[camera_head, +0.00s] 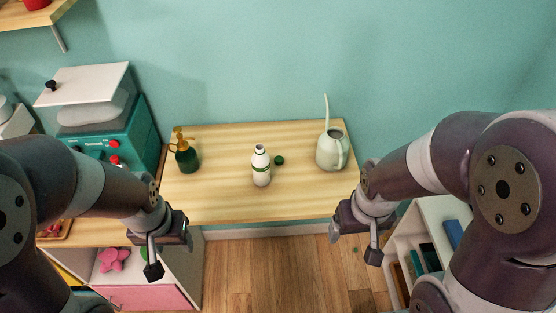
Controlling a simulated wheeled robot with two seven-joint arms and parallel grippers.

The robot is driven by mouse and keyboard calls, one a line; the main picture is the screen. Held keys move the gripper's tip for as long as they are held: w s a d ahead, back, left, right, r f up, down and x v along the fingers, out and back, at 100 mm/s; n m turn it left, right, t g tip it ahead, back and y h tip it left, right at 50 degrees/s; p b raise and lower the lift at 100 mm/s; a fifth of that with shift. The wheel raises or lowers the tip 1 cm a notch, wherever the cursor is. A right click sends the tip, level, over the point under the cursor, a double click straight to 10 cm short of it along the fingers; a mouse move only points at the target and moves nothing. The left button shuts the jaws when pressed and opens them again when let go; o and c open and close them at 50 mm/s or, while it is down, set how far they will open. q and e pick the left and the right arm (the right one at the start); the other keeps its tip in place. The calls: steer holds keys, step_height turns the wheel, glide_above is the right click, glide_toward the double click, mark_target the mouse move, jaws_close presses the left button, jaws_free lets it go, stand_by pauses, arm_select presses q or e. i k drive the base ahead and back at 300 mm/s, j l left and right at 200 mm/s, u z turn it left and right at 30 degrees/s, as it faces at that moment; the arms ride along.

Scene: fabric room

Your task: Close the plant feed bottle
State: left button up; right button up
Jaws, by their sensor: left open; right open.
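A white bottle with a green band (261,168) stands upright near the middle of the wooden table. Its neck is open at the top, with a dark mouth. A small round green cap (280,160) lies on the table just right of the bottle, apart from it. My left gripper (153,258) hangs open and empty in front of the table's left side, well left of the bottle. My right gripper (354,245) is open and empty off the table's front right corner. Neither gripper touches the bottle or the cap.
A green spray bottle with an amber top (186,154) stands at the table's left. A pale watering can (332,150) with a tall spout stands at the right. The wooden table (225,205) is clear in front of the bottle. A teal machine (128,140) stands further left.

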mark_target(262, 173)
steer(key=i+j+u, duration=0.1)
steer(key=i+u, duration=0.35)
steer(key=i, duration=0.5)
